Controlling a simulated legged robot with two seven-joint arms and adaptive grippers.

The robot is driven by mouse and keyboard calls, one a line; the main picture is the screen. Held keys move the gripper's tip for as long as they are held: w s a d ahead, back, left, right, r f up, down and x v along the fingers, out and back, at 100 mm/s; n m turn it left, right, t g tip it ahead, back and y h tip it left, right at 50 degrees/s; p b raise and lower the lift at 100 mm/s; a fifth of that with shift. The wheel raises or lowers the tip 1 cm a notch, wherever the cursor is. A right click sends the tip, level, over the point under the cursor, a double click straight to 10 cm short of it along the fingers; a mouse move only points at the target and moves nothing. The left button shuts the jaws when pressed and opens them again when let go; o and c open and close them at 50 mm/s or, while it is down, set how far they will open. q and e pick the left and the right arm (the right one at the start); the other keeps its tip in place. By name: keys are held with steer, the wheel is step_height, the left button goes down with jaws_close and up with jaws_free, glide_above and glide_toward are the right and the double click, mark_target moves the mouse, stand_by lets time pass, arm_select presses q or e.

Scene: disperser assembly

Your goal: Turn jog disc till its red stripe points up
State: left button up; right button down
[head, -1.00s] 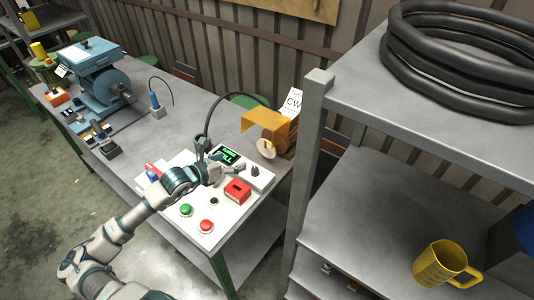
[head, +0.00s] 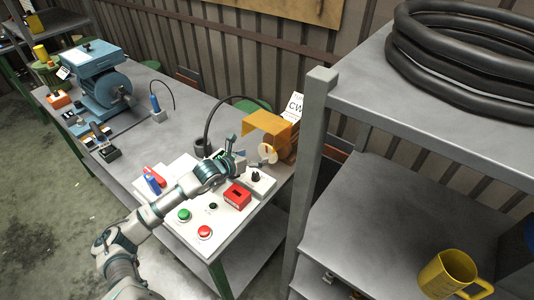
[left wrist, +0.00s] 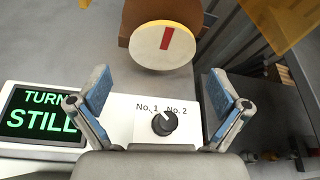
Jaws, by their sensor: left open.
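The jog disc (left wrist: 155,50) is a round cream plate with a yellow rim, in front of a brown housing. Its red stripe (left wrist: 167,38) lies in the upper part of the face and leans slightly right of vertical in the left wrist view. In the head view the disc (head: 268,153) sits below the orange guard. My left gripper (head: 247,157) is open and close to the disc. In the left wrist view its two fingers (left wrist: 160,88) stand apart, with the disc beyond and between them. Nothing is between the pads. My right gripper is out of view.
A green display (left wrist: 42,115) reads "TURN" and "STILL". A black selector knob (left wrist: 164,122) sits below the disc. The panel also has a red box (head: 237,195), a green button (head: 184,215) and a red button (head: 204,232). A grey shelf post (head: 309,170) stands to the right.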

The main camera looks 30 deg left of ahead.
mark_target(266, 153)
arm_select(q)
steer(key=x, duration=0.6)
steer(key=shift+w+d+f, duration=0.2)
steer(key=shift+w+f, duration=0.1)
steer(key=shift+w, duration=0.3)
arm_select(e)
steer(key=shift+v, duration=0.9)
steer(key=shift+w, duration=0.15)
arm_select(q)
steer(key=c, duration=0.8)
steer(key=shift+m+y, duration=0.4)
steer(key=o, duration=0.7)
steer(key=shift+o, duration=0.5)
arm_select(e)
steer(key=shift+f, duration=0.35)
